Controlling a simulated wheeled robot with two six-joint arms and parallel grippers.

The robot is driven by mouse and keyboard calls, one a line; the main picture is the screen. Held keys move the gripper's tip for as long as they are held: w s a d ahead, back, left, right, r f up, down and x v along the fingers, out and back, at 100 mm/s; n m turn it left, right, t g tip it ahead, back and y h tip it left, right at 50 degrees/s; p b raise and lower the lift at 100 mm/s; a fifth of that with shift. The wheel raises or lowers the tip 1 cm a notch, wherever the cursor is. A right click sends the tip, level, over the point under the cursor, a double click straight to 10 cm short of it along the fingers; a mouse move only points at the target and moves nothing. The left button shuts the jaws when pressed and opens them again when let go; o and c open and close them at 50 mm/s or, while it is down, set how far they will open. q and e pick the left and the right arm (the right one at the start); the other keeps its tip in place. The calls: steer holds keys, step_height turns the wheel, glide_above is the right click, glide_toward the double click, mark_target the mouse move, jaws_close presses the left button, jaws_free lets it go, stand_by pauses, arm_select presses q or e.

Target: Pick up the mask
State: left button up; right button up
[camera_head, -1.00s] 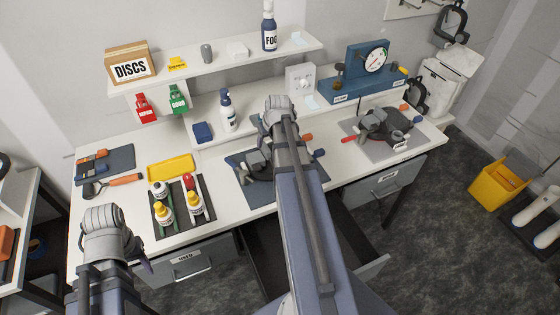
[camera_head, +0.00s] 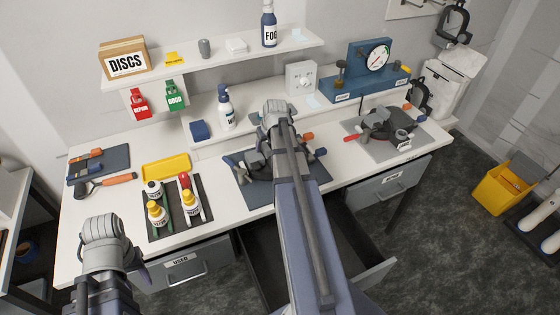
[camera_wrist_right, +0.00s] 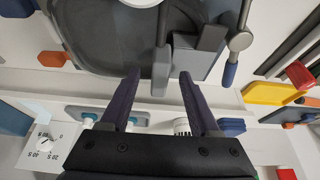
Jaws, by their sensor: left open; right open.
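A dark mask-like piece with a round grey part (camera_head: 385,122) lies on the grey mat (camera_head: 424,139) at the bench's right. Another dark grey rounded piece (camera_head: 243,163) sits on the middle mat, partly hidden by my right arm. In the right wrist view, a large dark grey rounded body (camera_wrist_right: 100,45) with clamps fills the top. I cannot tell surely which is the mask. My right gripper (camera_head: 262,122) is over the middle mat; its fingers (camera_wrist_right: 161,95) are apart with nothing visibly gripped. My left gripper (camera_head: 140,272) is low at the bench's front left, its fingers mostly hidden.
Bottles (camera_head: 190,203) stand on a dark tray near a yellow tray (camera_head: 167,166). A gauge stand (camera_head: 345,84) and a white dial box (camera_head: 301,78) are behind. An open drawer (camera_head: 380,272) juts out in front. Mask-like gear (camera_head: 452,22) hangs at the right wall.

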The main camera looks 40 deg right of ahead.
steer(key=shift+c, duration=0.3)
jaws_close()
stand_by(1.0)
